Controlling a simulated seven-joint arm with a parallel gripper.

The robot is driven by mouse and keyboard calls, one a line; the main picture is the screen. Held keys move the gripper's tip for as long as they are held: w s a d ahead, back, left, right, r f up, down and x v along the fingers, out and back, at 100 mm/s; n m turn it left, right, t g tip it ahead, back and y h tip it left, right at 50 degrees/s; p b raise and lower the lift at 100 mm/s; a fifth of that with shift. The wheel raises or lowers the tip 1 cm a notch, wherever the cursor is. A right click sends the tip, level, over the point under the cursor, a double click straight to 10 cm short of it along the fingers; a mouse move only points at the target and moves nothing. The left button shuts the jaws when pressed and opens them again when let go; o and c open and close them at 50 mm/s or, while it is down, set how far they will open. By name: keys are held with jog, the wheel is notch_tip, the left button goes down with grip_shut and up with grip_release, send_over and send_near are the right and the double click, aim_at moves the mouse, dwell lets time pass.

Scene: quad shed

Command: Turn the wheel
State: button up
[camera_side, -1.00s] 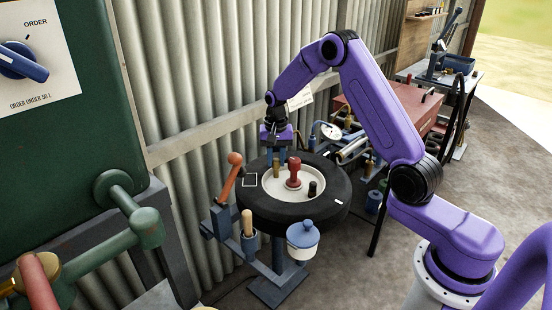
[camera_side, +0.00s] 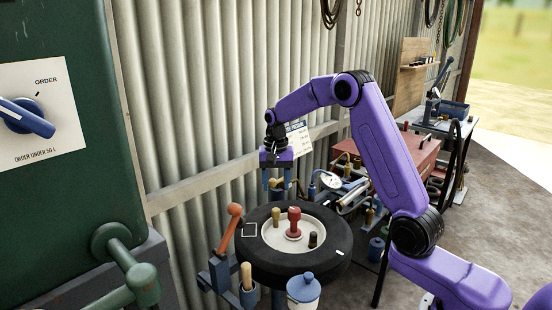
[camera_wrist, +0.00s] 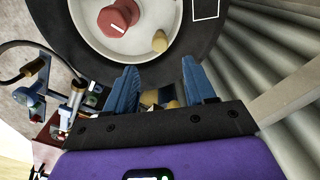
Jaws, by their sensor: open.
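The wheel (camera_side: 262,264) is a black tyre with a pale hub, lying nearly flat on a blue stand. A red knob (camera_side: 294,221) stands at its centre, with a brass peg (camera_side: 276,216) and a black peg (camera_side: 313,240) on the hub. My gripper (camera_side: 276,189) is open and empty, just above the brass peg at the wheel's far side. In the wrist view, its blue fingers (camera_wrist: 160,82) are spread, with the brass peg (camera_wrist: 159,41) beyond the fingertips and the red knob (camera_wrist: 119,17) farther left. The black peg is not seen there.
An orange-handled lever (camera_side: 230,228) and a wooden-handled tool (camera_side: 247,277) stand left of the wheel. A blue-lidded pot (camera_side: 303,287) is in front. A gauge (camera_side: 331,181) and a red cabinet (camera_side: 395,158) stand right. The corrugated wall (camera_side: 215,100) is close behind.

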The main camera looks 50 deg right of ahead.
notch_tip(320, 180, up, 8)
jog(key=shift+r, duration=0.2)
dwell(0.4)
jog(key=s+a+n, duration=1.1)
jog(key=s+a, duration=0.5)
jog(key=s+d+f+n, duration=0.1)
jog(key=s+n, duration=0.4)
jog(key=s, duration=0.6)
jog(key=s+f+n, duration=0.4)
jog(key=s+n, duration=0.1)
jog(key=s, duration=0.7)
jog(key=shift+d+n, duration=0.3)
jog(key=shift+d, duration=0.05)
jog(key=shift+w, duration=0.1)
